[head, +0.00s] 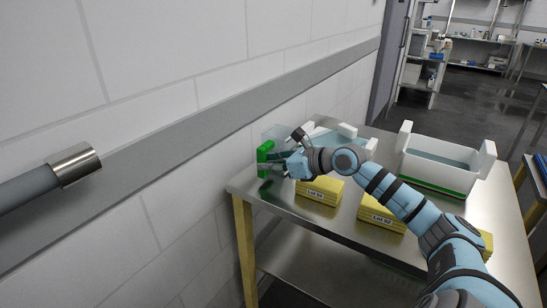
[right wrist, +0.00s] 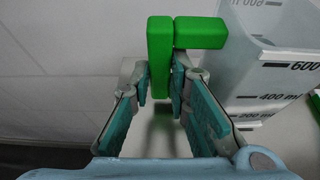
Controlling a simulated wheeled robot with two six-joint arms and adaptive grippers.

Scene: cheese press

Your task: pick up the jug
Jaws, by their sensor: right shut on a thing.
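The jug (head: 274,134) is a clear measuring jug with a green handle (head: 264,157), at the near left corner of the steel table by the wall. In the right wrist view the jug (right wrist: 262,75) shows millilitre marks, right of the handle (right wrist: 160,45). My right gripper (head: 283,166) is shut on the green handle; in the right wrist view its fingertips (right wrist: 163,80) press on both sides of the handle's upright bar. I cannot tell whether the jug's base touches the table. My left gripper is not in view.
The steel table (head: 335,222) carries yellow blocks marked Lot (head: 320,190) (head: 381,214) right of my gripper. White tubs (head: 437,174) (head: 352,132) stand behind them. The tiled wall (head: 215,110) is close on the left. A grey bar (head: 40,182) with a metal end shows far left.

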